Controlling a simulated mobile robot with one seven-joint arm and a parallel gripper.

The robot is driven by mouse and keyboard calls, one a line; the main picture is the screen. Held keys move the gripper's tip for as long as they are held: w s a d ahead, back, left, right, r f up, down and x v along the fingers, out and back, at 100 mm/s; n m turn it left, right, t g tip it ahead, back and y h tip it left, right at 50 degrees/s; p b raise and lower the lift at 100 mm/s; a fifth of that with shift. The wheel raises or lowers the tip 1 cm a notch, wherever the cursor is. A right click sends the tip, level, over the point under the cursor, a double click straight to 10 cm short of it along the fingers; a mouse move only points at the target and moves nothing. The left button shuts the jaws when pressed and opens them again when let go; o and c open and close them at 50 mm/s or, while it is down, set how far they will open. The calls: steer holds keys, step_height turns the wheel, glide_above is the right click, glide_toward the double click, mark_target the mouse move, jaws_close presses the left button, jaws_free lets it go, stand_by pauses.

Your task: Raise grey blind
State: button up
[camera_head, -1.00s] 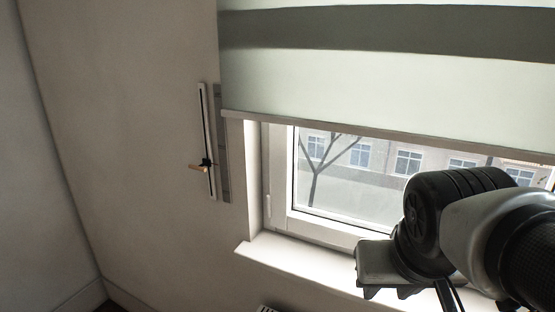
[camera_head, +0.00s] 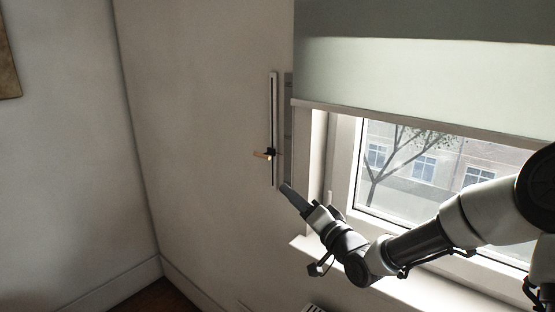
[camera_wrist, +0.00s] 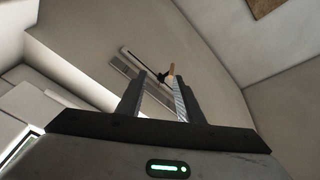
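The grey blind (camera_head: 420,85) hangs partly lowered over the window, its bottom bar above the lower part of the glass. On the wall left of the window is a vertical slider track (camera_head: 274,130) with a small wooden handle (camera_head: 263,155) on a black slider, in the lower half of the track. My gripper (camera_head: 286,188) is just below and right of the handle, apart from it. In the wrist view my gripper (camera_wrist: 156,82) is open and empty, its two fingers spread, with the handle (camera_wrist: 172,69) beyond the right fingertip and the track (camera_wrist: 143,66) between and above the fingers.
The window sill (camera_head: 350,268) and frame lie under and beside my arm. The wall left of the track is clear. A picture edge (camera_head: 8,60) shows at the far left. A radiator edge (camera_head: 312,308) shows at the bottom.

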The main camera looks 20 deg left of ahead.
mark_target(262, 156)
steer(key=shift+m+t+y, duration=0.5)
steer(key=x, duration=0.6)
steer(key=r+p+x, duration=0.1)
steer(key=x, duration=0.4)
steer(key=r+p+x, duration=0.1)
steer(key=x, duration=0.5)
steer(key=shift+w, duration=0.2)
jaws_close()
